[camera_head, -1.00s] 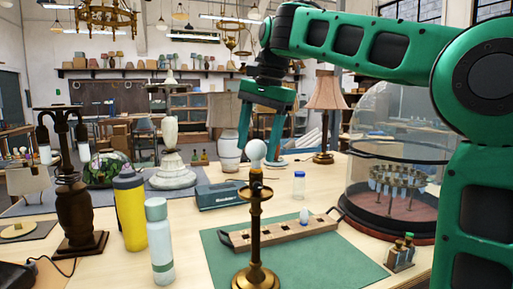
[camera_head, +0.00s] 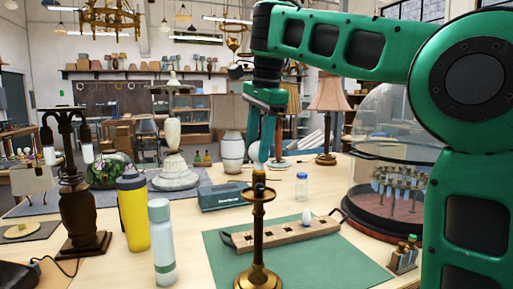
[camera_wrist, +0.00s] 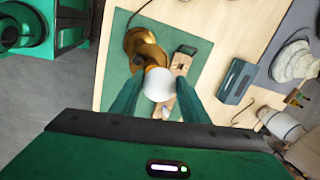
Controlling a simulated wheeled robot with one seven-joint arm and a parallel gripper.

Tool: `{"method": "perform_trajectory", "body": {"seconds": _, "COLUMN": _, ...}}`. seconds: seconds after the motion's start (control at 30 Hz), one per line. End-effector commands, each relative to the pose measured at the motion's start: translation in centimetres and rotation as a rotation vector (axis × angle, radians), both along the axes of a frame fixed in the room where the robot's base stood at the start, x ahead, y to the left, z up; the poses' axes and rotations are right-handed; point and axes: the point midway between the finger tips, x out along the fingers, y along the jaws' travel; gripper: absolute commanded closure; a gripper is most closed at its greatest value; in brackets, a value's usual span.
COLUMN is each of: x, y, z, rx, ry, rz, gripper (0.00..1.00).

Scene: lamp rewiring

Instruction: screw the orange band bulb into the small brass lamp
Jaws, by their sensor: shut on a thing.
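The bulb (camera_head: 254,153) has a white globe and sits upright at the top of the small brass lamp (camera_head: 258,222). A hint of orange shows at its lower end, but how deep it sits cannot be told. My gripper (camera_head: 259,145) points down over the lamp and is shut on the bulb's globe. In the wrist view the globe (camera_wrist: 158,84) is between my two green fingers, with the lamp's round brass base (camera_wrist: 142,42) beyond it. The fingers hide part of the globe in the head view.
The lamp stands on a green mat (camera_head: 330,262). Beside it is a wooden rack (camera_head: 285,236) with another bulb (camera_head: 307,217). A yellow bottle (camera_head: 134,215) and a pale bottle (camera_head: 162,245) stand left. A glass dome (camera_head: 385,120) stands right.

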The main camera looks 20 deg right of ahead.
Motion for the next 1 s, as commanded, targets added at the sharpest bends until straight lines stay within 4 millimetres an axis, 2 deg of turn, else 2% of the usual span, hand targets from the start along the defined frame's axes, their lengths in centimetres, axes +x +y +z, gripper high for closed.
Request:
{"method": "perform_trajectory", "body": {"seconds": 0.13, "x": -0.05, "y": 0.09, "z": -0.29, "rx": -0.005, "ry": 0.002, "rz": -0.167, "gripper": 0.82}}
{"method": "perform_trajectory", "body": {"seconds": 0.17, "x": -0.09, "y": 0.12, "z": -0.32, "rx": -0.004, "ry": 0.002, "rz": -0.198, "gripper": 0.85}}
{"method": "perform_trajectory", "body": {"seconds": 0.23, "x": -0.18, "y": 0.11, "z": -0.38, "rx": -0.004, "ry": 0.003, "rz": -0.248, "gripper": 0.85}}
{"method": "perform_trajectory", "body": {"seconds": 0.27, "x": -0.21, "y": 0.11, "z": -0.41, "rx": -0.003, "ry": 0.003, "rz": -0.263, "gripper": 0.90}}
{"method": "perform_trajectory", "body": {"seconds": 0.67, "x": -0.30, "y": 0.18, "z": -0.52, "rx": -0.005, "ry": 0.006, "rz": -0.319, "gripper": 0.90}}
{"method": "perform_trajectory", "body": {"seconds": 0.83, "x": -0.34, "y": 0.22, "z": -0.58, "rx": -0.009, "ry": 0.002, "rz": -0.541, "gripper": 0.90}}
{"method": "perform_trajectory", "body": {"seconds": 0.87, "x": -0.38, "y": 0.17, "z": -0.57, "rx": -0.008, "ry": 0.003, "rz": -0.582, "gripper": 0.94}}
{"method": "perform_trajectory", "body": {"seconds": 1.0, "x": -0.41, "y": 0.10, "z": -0.59, "rx": -0.009, "ry": 0.003, "rz": -0.751, "gripper": 0.95}}
